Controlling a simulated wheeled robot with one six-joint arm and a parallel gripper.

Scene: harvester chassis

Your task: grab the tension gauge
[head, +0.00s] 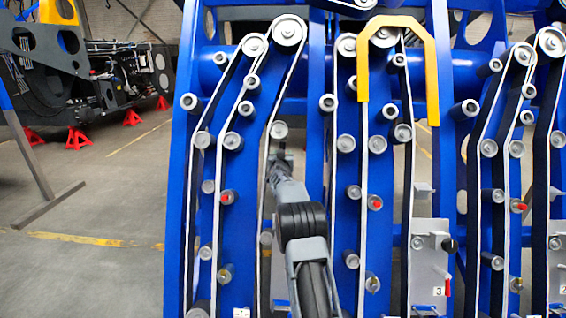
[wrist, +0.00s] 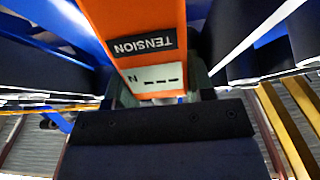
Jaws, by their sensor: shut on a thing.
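The tension gauge (wrist: 134,22) is an orange box with a dark TENSION label and a pale display reading dashes and N. It fills the upper middle of the wrist view, and its top end runs out of the frame. My gripper (wrist: 160,90) is shut on the gauge, with dark finger parts on both sides of it. In the head view my gripper (head: 281,163) is small and reaches in between blue panels. The gauge cannot be made out there.
Blue panels (head: 181,210) with rollers and pale-edged belts stand close on both sides of my arm. A yellow tube frame (head: 363,60) is at upper right. A grey plate marked 3 (head: 428,265) is at lower right. Open floor (head: 100,265) lies left.

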